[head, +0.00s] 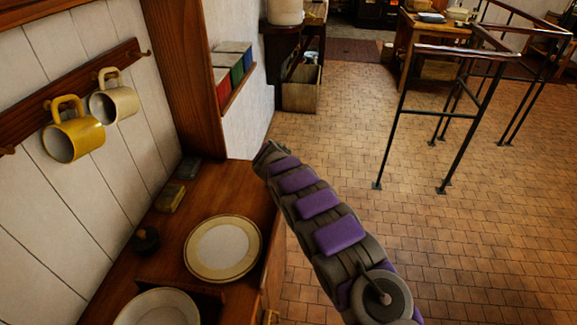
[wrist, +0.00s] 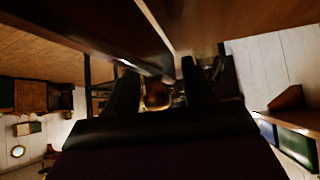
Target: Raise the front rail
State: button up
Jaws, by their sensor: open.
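The wooden counter (head: 183,215) is at the lower left of the head view. Its front edge runs beside my arm, and I cannot make out a separate front rail on it. My gripper (wrist: 160,88) shows in the wrist view as two dark, spread fingers. A small rounded brown thing (wrist: 158,97) shows between them, too dark to tell whether it is touched. Dark wooden boards (wrist: 105,28) pass close above the fingers. In the head view my arm reaches to the counter's far end, and the fingers cannot be made out.
A cream plate (head: 222,248) and another plate (head: 158,308) lie on the counter. A yellow mug (head: 75,140) and a pale mug (head: 115,103) hang on the wall. Black metal railings (head: 440,115) stand at right. The tiled floor (head: 400,235) is clear between.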

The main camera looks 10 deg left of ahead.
jog(key=p+v, duration=0.2)
jog(key=v, duration=1.5)
jog(key=shift+a, duration=0.25)
jog(key=shift+f, duration=0.1)
jog(key=shift+d, duration=0.1)
